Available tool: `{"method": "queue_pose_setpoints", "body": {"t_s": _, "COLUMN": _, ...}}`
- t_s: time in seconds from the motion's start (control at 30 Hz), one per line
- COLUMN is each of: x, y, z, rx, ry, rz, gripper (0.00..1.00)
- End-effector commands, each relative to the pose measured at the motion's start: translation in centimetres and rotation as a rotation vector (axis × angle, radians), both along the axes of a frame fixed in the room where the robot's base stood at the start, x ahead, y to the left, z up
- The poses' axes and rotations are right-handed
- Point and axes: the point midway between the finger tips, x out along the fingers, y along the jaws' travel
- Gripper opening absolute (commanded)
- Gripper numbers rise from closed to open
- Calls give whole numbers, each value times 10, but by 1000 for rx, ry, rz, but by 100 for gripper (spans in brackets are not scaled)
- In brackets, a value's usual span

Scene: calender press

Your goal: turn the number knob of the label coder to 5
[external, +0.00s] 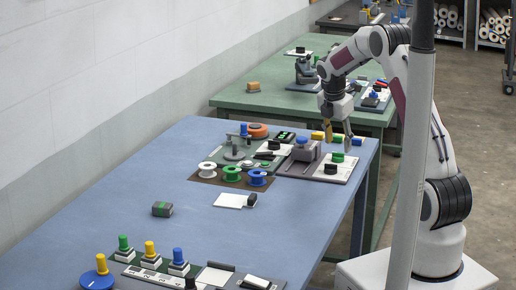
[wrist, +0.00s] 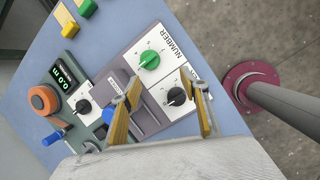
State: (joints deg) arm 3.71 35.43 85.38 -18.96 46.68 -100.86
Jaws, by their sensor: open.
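The label coder (wrist: 146,118) is a purple-grey unit with white dial plates. In the wrist view a green knob (wrist: 149,60) sits on the plate lettered NUMBER; its dial figures are too small to read surely. A black knob (wrist: 176,96) is on the neighbouring plate, whose lettering is partly hidden by a finger. In the external view the green knob (external: 337,157) and black knob (external: 331,168) lie at the table's right side. My gripper (wrist: 164,91) is open and empty above the coder, its yellow fingers on either side of the black knob in the picture. It also shows in the external view (external: 338,144).
A green-lit display (wrist: 62,76), an orange dial (wrist: 43,100) and another black knob (wrist: 83,106) are beside the coder. Spools (external: 231,174) stand in front. The blue table (external: 200,240) has free room mid-table.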

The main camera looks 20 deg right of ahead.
Motion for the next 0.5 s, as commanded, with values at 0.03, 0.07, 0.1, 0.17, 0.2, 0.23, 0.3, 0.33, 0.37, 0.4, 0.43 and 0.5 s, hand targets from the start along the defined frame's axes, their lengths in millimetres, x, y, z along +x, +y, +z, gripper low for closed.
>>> {"method": "queue_pose_setpoints", "body": {"t_s": 0.03, "x": 6, "y": -1, "z": 6, "rx": -18, "ry": -3, "rz": 54, "gripper": 45}}
{"method": "queue_pose_setpoints", "body": {"t_s": 0.07, "x": 9, "y": -2, "z": 9, "rx": -30, "ry": -2, "rz": 88, "gripper": 45}}
{"method": "queue_pose_setpoints", "body": {"t_s": 0.1, "x": 12, "y": -3, "z": 12, "rx": -45, "ry": 1, "rz": 132, "gripper": 45}}
{"method": "queue_pose_setpoints", "body": {"t_s": 0.17, "x": 16, "y": -4, "z": 16, "rx": -67, "ry": 9, "rz": 196, "gripper": 45}}
{"method": "queue_pose_setpoints", "body": {"t_s": 0.2, "x": 17, "y": -5, "z": 17, "rx": -80, "ry": 17, "rz": 237, "gripper": 45}}
{"method": "queue_pose_setpoints", "body": {"t_s": 0.23, "x": 18, "y": -5, "z": 17, "rx": -89, "ry": 23, "rz": 265, "gripper": 45}}
{"method": "queue_pose_setpoints", "body": {"t_s": 0.3, "x": 18, "y": -5, "z": 17, "rx": -106, "ry": 38, "rz": 324, "gripper": 45}}
{"method": "queue_pose_setpoints", "body": {"t_s": 0.33, "x": 18, "y": -5, "z": 17, "rx": -112, "ry": 44, "rz": 344, "gripper": 45}}
{"method": "queue_pose_setpoints", "body": {"t_s": 0.37, "x": 18, "y": -5, "z": 17, "rx": -117, "ry": 49, "rz": 364, "gripper": 45}}
{"method": "queue_pose_setpoints", "body": {"t_s": 0.4, "x": 18, "y": -5, "z": 17, "rx": -122, "ry": 55, "rz": 385, "gripper": 45}}
{"method": "queue_pose_setpoints", "body": {"t_s": 0.43, "x": 18, "y": -5, "z": 17, "rx": -125, "ry": 58, "rz": 398, "gripper": 45}}
{"method": "queue_pose_setpoints", "body": {"t_s": 0.5, "x": 18, "y": -5, "z": 17, "rx": -132, "ry": 64, "rz": 420, "gripper": 45}}
